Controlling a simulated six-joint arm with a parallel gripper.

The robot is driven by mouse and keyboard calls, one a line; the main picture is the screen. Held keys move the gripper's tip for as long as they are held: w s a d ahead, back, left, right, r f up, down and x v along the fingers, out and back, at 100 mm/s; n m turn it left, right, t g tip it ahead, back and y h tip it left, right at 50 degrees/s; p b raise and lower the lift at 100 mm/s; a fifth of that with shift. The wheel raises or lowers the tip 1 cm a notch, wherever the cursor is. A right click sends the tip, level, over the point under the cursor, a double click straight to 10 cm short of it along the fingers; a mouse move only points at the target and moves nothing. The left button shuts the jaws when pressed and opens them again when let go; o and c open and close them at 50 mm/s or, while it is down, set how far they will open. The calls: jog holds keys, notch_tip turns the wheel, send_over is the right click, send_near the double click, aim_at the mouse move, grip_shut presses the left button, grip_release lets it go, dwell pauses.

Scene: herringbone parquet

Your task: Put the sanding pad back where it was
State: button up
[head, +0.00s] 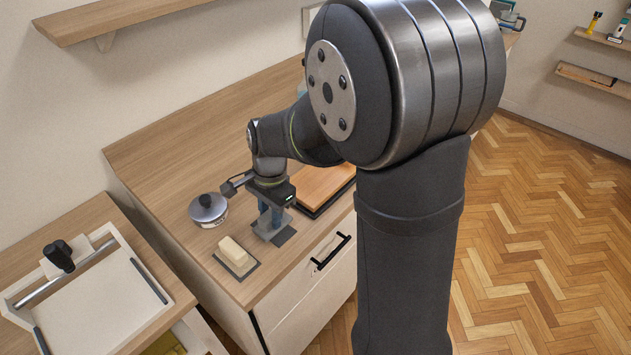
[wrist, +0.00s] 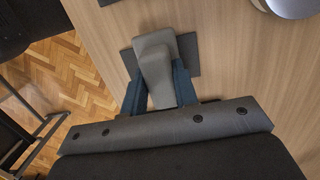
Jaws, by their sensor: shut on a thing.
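My gripper (head: 270,222) points down over the front part of the wooden worktop. Its blue fingers (wrist: 160,88) are shut on a grey block with a raised grip, which I take to be the sanding pad (wrist: 156,62). A dark grey flat mat (wrist: 189,57) lies right behind and below the pad in the wrist view. In the head view the mat (head: 284,236) shows partly beside the gripper. The pad overlaps the mat in the wrist view; whether it touches it I cannot tell. The fingers hide part of the pad.
A cream block (head: 233,251) sits on another dark mat left of my gripper. A lidded round pot (head: 208,209) stands behind it. A brown board (head: 318,182) on a dark base lies to the right. A white tray (head: 95,310) is on the lower left table.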

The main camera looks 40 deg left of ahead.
jog(key=shift+f, duration=0.3)
jog(key=o, duration=1.4)
notch_tip(320, 180, up, 17)
jog(key=w, duration=0.2)
jog(key=shift+r, duration=0.15)
jog(key=f, duration=0.5)
jog(key=s+f, duration=0.1)
jog(key=f, duration=0.5)
jog(key=s+f, duration=0.1)
jog(key=f, duration=0.5)
jog(key=shift+f, duration=0.2)
jog(key=shift+r, duration=0.2)
